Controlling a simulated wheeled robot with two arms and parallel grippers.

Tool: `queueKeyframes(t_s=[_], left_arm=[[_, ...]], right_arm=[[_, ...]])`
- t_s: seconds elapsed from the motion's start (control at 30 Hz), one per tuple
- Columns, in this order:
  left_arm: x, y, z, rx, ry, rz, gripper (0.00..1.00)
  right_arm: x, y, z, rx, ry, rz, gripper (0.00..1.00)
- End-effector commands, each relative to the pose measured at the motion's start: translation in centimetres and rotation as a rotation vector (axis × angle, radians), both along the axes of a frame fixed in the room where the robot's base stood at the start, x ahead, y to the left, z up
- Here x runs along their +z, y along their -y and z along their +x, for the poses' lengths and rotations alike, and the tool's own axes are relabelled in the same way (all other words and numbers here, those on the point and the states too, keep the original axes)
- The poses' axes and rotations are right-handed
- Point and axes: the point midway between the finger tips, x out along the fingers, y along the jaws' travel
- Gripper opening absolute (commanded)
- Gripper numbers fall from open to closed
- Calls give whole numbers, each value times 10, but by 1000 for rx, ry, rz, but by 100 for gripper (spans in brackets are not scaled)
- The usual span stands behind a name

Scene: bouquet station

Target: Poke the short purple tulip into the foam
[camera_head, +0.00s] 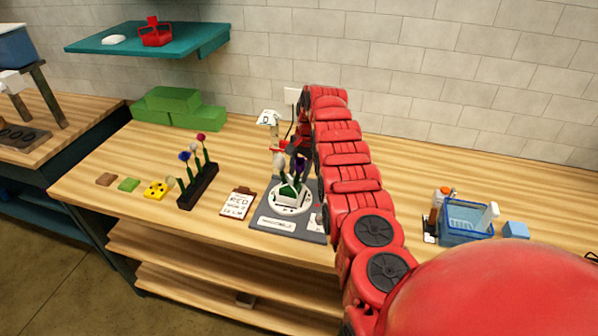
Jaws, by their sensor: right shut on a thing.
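My right gripper (293,146) hangs above the round white holder (290,207) on the grey mat. It is shut on the purple tulip (299,166), whose dark bloom shows just below the fingers. The green foam (288,189) sits in the white holder under it. A pale flower (279,160) stands at the foam, left of the purple one. The purple tulip's lower stem is among other green parts, so I cannot tell whether it touches the foam. My left gripper is not in view.
A dark rack (199,187) holds red, blue and pale flowers. A clipboard (237,203) lies between rack and mat (265,220). A blue basket (466,221) stands right of my arm. Green blocks (178,108) are at the back left.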

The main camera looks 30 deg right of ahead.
Motion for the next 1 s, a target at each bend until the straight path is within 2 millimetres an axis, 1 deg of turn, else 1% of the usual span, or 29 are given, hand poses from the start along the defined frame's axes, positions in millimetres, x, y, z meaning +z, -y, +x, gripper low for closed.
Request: queueKeyframes(t_s=[0.27,0.8,1.0], left_arm=[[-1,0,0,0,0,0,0],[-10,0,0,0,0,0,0],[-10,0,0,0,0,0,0]], right_arm=[[-1,0,0,0,-1,1,20],[-4,-1,0,1,-1,0,20],[-4,-1,0,1,-1,0,20]])
